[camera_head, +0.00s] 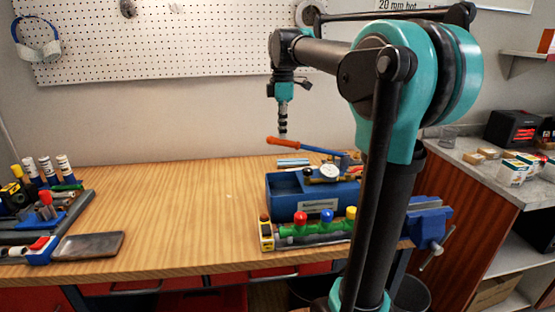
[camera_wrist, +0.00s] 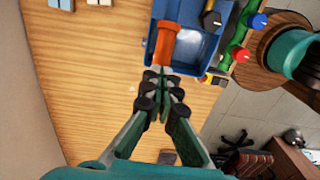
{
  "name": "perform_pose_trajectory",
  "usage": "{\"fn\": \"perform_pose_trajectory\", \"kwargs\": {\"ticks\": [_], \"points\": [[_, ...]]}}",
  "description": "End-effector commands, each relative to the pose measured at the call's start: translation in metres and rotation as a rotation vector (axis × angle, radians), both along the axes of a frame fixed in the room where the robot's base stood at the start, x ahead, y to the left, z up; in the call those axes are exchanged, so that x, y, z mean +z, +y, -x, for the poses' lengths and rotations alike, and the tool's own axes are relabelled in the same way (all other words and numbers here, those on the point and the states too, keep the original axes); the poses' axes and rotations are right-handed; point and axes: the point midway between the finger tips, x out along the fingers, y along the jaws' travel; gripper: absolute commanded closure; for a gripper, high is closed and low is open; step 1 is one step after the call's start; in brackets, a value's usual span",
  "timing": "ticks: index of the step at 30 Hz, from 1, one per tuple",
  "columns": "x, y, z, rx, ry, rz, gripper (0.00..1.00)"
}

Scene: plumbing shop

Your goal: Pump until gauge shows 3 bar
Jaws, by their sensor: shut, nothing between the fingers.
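The blue test pump (camera_head: 300,192) stands on the wooden bench, a box-shaped tank with a white round gauge (camera_head: 329,171) on top. The gauge reading is too small to read. Its lever ends in an orange handle (camera_head: 285,142) that points left above the tank. My gripper (camera_head: 282,135) points down at the handle in the head view. In the wrist view my gripper (camera_wrist: 162,80) has its fingers together, close to the end of the orange handle (camera_wrist: 164,45). I cannot tell whether they touch. The blue tank (camera_wrist: 195,50) lies beyond it.
A green manifold with red, blue and yellow knobs (camera_head: 319,229) stands in front of the pump. A blue vise (camera_head: 428,222) is at the bench's right edge. Bottles and tools (camera_head: 45,205) and a dark flat tray (camera_head: 89,246) lie left. The bench middle (camera_head: 185,205) is clear.

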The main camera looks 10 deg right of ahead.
Motion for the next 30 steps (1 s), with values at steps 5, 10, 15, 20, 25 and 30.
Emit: {"fn": "perform_pose_trajectory", "kwargs": {"ticks": [5,10,15,20,25,30], "points": [[-0.01,0.001,0.0,0.0,0.0,0.001,1.0],[-0.007,0.001,0.0,0.0,0.0,0.001,1.0],[0.019,-0.004,0.0,-0.001,0.0,0.0,1.0],[0.037,-0.007,0.0,0.0,0.0,0.0,1.0],[0.04,-0.008,0.0,0.0,0.0,0.0,1.0],[0.041,-0.007,0.0,0.0,0.0,0.0,1.0]]}}
